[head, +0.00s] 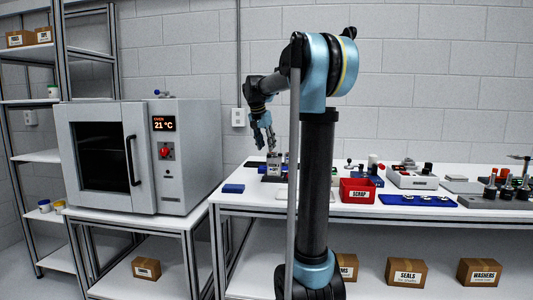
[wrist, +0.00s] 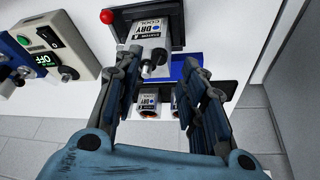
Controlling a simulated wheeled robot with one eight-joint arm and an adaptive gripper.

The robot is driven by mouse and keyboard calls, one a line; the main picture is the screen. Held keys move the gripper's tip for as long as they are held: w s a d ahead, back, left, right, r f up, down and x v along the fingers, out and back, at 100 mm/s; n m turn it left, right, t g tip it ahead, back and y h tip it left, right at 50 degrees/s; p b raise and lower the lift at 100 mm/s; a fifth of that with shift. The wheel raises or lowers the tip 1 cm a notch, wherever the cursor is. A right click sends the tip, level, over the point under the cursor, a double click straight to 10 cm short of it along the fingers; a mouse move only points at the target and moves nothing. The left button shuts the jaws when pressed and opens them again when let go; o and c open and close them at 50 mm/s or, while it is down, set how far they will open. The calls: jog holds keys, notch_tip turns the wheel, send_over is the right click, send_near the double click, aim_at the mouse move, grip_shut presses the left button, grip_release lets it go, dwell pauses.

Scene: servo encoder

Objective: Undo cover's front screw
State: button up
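In the head view, my gripper (head: 265,143) points down over a small labelled unit (head: 273,167) at the left part of the workbench, a little above it. In the wrist view, my gripper (wrist: 160,80) has its two dark fingers spread wide, with nothing held between them. A white labelled block (wrist: 143,32) in a dark frame lies beyond the fingertips, with a small metallic knob-like part (wrist: 157,57) at its near side. More labelled white parts (wrist: 148,100) show between the fingers. I cannot tell which part is the cover or its front screw.
A blue block (head: 233,188) lies left of the unit. A red SCRAP bin (head: 358,195) and a blue mat (head: 397,202) with small parts lie right. A grey oven (head: 190,150) stands left. A switch box (wrist: 55,38) shows in the wrist view.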

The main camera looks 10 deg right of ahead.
jog(key=v, duration=0.7)
jog(key=shift+a+r, duration=0.15)
jog(key=shift+r, duration=0.2)
jog(key=shift+s, duration=0.1)
